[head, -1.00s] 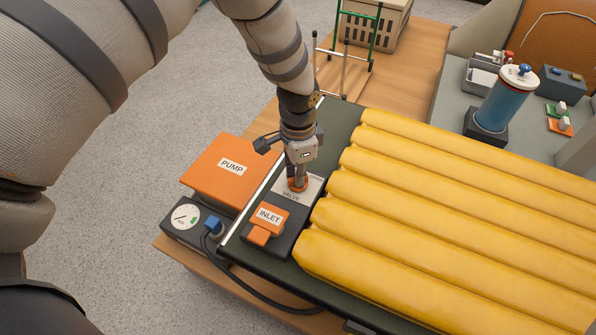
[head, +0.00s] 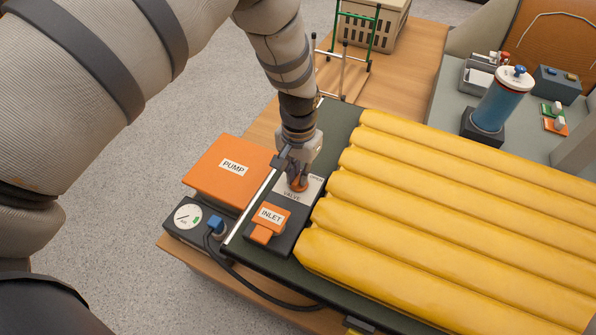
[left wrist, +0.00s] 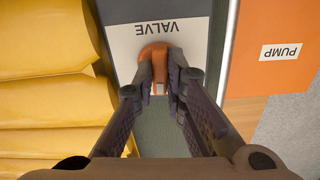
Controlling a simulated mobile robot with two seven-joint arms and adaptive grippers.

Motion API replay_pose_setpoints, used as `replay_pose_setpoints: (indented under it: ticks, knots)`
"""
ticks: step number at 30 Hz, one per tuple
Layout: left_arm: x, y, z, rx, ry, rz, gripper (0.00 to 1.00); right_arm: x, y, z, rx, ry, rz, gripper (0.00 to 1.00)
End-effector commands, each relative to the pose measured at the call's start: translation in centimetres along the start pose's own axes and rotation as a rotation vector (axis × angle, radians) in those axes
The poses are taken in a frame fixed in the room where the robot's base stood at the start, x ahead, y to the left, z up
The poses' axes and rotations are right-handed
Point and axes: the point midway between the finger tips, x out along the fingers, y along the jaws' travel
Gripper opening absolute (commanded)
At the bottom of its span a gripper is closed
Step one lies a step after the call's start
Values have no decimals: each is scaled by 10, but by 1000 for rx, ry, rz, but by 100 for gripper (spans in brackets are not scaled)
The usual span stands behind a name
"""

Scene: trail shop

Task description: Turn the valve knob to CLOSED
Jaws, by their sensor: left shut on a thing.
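The orange valve knob (head: 299,184) sits on a white plate (head: 291,197) marked VALVE at the end of the yellow mattress. My left gripper (head: 297,181) points down at it and is shut on the knob. In the left wrist view the knob (left wrist: 157,56) shows between the two fingertips (left wrist: 160,80), with the VALVE lettering beyond it. The fingers hide part of the plate in the head view; a small label at its upper right is too small to read surely. My right gripper is not in view.
The orange INLET cap (head: 268,219) is just in front of the valve. An orange PUMP box (head: 228,172) and a gauge (head: 187,216) with a black hose stand to the left. The yellow mattress (head: 440,220) fills the right. A blue cylinder (head: 498,103) stands at the back right.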

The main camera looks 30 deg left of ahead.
Motion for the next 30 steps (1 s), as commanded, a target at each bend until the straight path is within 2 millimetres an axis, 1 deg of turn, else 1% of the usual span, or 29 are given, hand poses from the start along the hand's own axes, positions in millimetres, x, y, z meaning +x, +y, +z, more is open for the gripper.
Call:
replay_pose_setpoints:
  ticks: [18,24,30]
  knots:
    - [0,0,0,-569,1,0,0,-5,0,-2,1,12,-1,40]
    - [0,0,0,-712,1,0,0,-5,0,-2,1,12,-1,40]
    - [0,0,0,-811,1,0,0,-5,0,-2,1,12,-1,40]
